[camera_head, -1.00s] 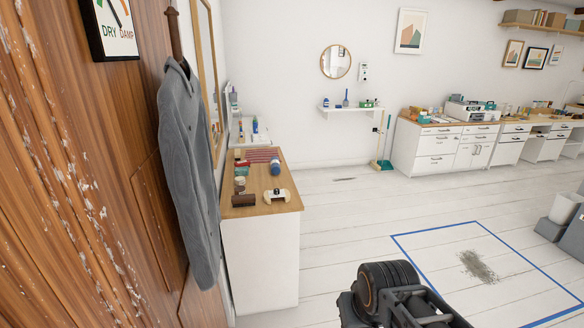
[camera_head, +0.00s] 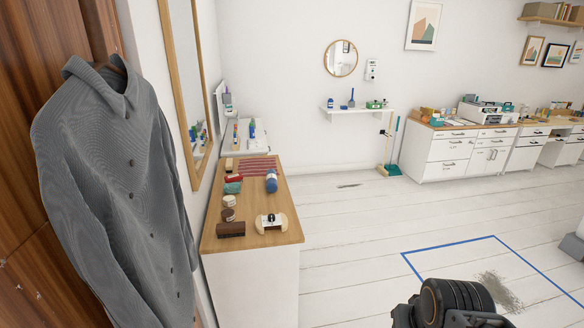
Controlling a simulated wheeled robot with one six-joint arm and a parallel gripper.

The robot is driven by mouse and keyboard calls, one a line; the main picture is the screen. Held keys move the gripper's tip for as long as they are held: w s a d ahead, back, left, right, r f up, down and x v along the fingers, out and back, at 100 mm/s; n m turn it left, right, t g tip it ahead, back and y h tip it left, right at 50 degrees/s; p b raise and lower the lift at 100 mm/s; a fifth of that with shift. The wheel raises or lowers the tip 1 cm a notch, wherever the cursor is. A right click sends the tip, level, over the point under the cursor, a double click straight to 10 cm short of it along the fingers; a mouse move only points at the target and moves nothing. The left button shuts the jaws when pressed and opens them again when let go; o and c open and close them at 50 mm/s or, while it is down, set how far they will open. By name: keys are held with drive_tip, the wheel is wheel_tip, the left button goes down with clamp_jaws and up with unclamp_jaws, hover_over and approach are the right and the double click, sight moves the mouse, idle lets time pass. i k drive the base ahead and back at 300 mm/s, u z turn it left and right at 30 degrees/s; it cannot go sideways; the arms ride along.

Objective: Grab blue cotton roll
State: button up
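A blue roll (camera_head: 271,182), which looks like the blue cotton roll, stands on the wooden-topped cabinet (camera_head: 286,227) at the left of the room, near the right edge of the top and beside a red striped cloth. It is small in view, so its detail is unclear. A dark part of my arm shows at the bottom right, far from the cabinet. My gripper's fingers are not visible.
Near the roll are a cream-and-black object (camera_head: 271,222), a dark brown block (camera_head: 231,229), small jars (camera_head: 228,207) and a striped cloth (camera_head: 258,168). A grey shirt (camera_head: 121,190) hangs close at left. The white floor (camera_head: 350,225) right of the cabinet is clear.

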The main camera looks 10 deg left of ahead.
sight(271, 181)
drive_tip(key=i, duration=3.75)
drive_tip(key=u, duration=4.85)
